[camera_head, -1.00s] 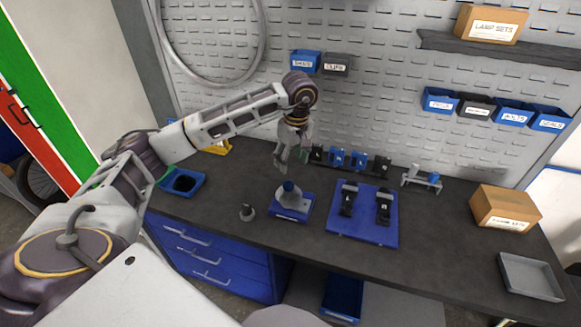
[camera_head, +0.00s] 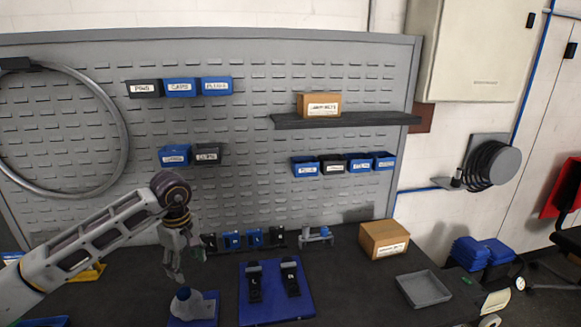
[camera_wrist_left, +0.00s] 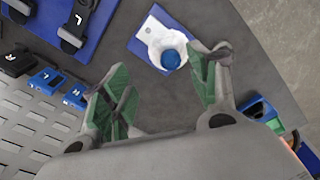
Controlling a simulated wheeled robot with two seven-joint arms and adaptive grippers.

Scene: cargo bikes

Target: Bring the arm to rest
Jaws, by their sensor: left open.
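My left arm comes in from the left in the head view. Its gripper (camera_head: 176,270) hangs fingers-down over the dark workbench (camera_head: 345,285), above and behind a white stand with a blue top (camera_head: 187,302) on a blue base. In the left wrist view, the left gripper (camera_wrist_left: 160,92) has its green-padded fingers wide apart with nothing between them. The stand (camera_wrist_left: 160,40) shows past the fingers there, apart from them. A blue board (camera_head: 262,308) holds two black parts marked L and R. My right gripper is not in view.
A row of black and blue parts (camera_head: 244,239) stands along the back of the bench. A cardboard box (camera_head: 384,240) and a grey tray (camera_head: 424,289) are at the right. A pegboard (camera_head: 245,125) with bins and a shelf (camera_head: 345,120) rises behind.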

